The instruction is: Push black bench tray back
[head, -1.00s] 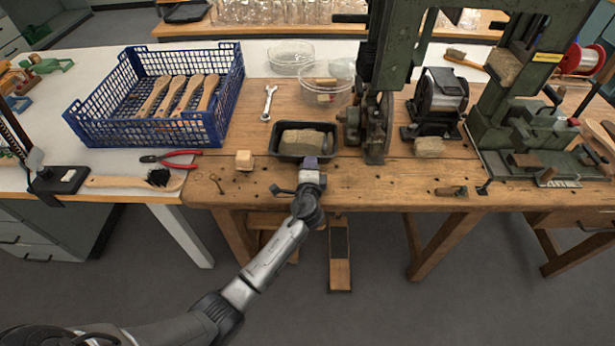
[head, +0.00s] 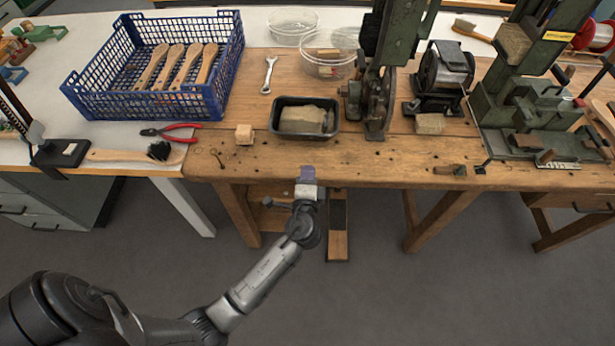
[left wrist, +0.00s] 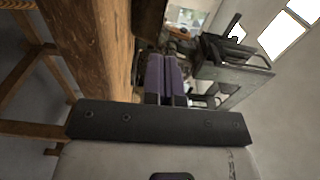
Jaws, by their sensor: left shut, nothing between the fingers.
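The black bench tray (head: 303,136) lies on the wooden bench, left of the green machine, with a tan block (head: 302,119) in it. My left gripper (head: 307,174) has purple fingertips and is shut and empty. It is at the bench's front edge, in front of the tray and apart from it. In the left wrist view, the shut purple fingers (left wrist: 164,78) show in the middle; I cannot make out the tray there. My right gripper is not in view.
A green machine (head: 378,110) stands close right of the tray. A small wooden cube (head: 245,134) sits to its left and a wrench (head: 268,75) lies behind left. Glass dishes (head: 326,67) stand behind it. A blue crate (head: 150,105) is further left.

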